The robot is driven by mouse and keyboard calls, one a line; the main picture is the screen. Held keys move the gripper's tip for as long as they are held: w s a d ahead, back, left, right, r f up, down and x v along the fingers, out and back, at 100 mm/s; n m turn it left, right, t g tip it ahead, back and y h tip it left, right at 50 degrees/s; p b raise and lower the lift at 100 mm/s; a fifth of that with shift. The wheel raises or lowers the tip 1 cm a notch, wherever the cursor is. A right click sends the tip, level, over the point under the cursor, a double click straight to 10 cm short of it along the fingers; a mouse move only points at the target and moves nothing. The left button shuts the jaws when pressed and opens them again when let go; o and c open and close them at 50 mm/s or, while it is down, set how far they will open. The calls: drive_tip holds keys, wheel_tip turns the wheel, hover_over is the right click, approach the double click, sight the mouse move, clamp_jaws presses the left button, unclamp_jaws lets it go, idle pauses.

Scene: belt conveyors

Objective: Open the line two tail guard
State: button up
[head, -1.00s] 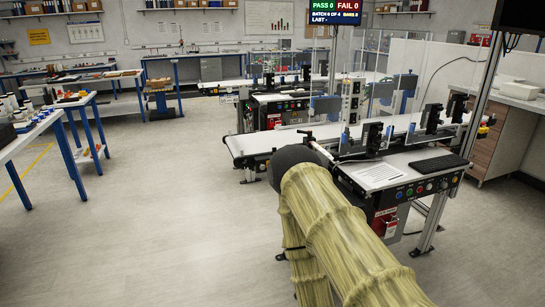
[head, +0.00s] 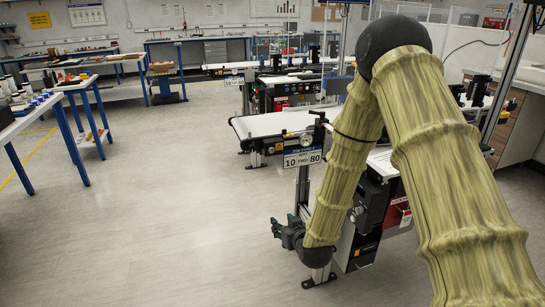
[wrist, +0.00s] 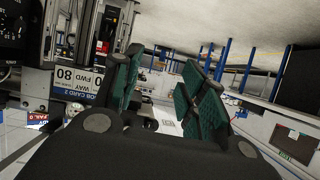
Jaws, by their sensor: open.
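The nearer conveyor's white belt (head: 268,124) ends at the left, with dark end hardware and a yellow label (head: 258,158) below the belt. I cannot pick out the tail guard for certain; my arm hides part of this conveyor. My gripper (head: 283,232) is low in front of the belt end, below the card and apart from it. In the wrist view my gripper (wrist: 165,90) is open, its green pads apart with nothing between them.
A red-fronted box (head: 397,213) sits under the near line. Blue-legged benches (head: 75,85) stand at the left. The floor (head: 170,220) between them and the conveyor is clear.

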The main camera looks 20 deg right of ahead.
sight(272, 150)
drive_tip(key=w+d+r+t+b, duration=0.15)
drive_tip(key=w+r, duration=0.25)
drive_tip(key=r, duration=0.5)
drive_tip(key=w+d+r+t+p, duration=0.1)
drive_tip(key=w+r+t, duration=0.2)
drive_tip(key=w+r, duration=0.35)
drive_tip(key=w, duration=0.3)
drive_tip(key=w+r, duration=0.1)
drive_tip(key=w, duration=0.2)
drive_tip(key=w+p, duration=0.1)
drive_tip(key=w, duration=0.2)
drive_tip(key=shift+a+r, duration=0.15)
clamp_jaws()
